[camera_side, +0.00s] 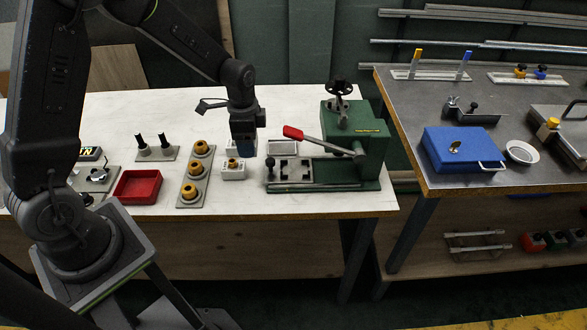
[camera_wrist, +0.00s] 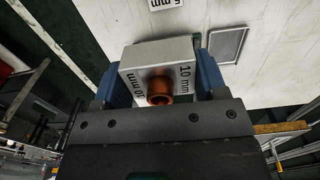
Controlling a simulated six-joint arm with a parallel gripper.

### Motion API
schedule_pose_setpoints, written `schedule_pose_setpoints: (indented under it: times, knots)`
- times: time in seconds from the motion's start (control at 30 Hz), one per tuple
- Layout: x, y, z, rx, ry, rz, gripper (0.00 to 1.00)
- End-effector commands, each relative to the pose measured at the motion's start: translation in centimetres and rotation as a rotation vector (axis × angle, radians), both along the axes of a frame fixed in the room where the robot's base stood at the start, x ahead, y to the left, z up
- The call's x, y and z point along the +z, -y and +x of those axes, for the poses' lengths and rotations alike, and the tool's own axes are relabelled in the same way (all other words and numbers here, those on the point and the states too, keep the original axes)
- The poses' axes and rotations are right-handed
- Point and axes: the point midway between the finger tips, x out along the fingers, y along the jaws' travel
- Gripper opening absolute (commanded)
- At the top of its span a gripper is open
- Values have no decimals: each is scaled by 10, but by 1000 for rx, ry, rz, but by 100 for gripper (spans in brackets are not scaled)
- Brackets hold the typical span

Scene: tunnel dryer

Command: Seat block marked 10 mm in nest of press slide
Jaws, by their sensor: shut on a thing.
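My gripper (camera_wrist: 160,85) is shut on a pale block marked 10 mm (camera_wrist: 180,58), its blue fingers on either side of it. The block has a copper-coloured round part in the face towards the wrist camera. In the side view my gripper (camera_side: 243,150) points down above the white bench, left of the green press (camera_side: 358,140); the held block cannot be made out clearly there. The press slide (camera_side: 320,185) runs along the press's front, with a dark-slotted grey nest (camera_side: 290,171) at its left end. The nest is apart from my gripper.
Another white tray (camera_side: 283,147) lies behind the nest. The red-handled press lever (camera_side: 318,141) reaches left above the nest. A plate with yellow rings (camera_side: 185,202) and a red tray (camera_side: 136,187) are left.

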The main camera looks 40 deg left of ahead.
Motion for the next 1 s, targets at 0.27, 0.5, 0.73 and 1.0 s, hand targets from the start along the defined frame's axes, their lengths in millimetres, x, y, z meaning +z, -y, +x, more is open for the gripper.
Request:
schedule_pose_setpoints:
  times: [0.27, 0.5, 0.73, 1.0]
  knots:
    - [11, -10, 15, -535, 2, 0, 35]
    - [21, -18, 26, -1000, 2, 2, 35]
    - [28, -25, 34, -1371, 2, 1, 35]
    - [30, -25, 39, -1560, 0, -1, 35]
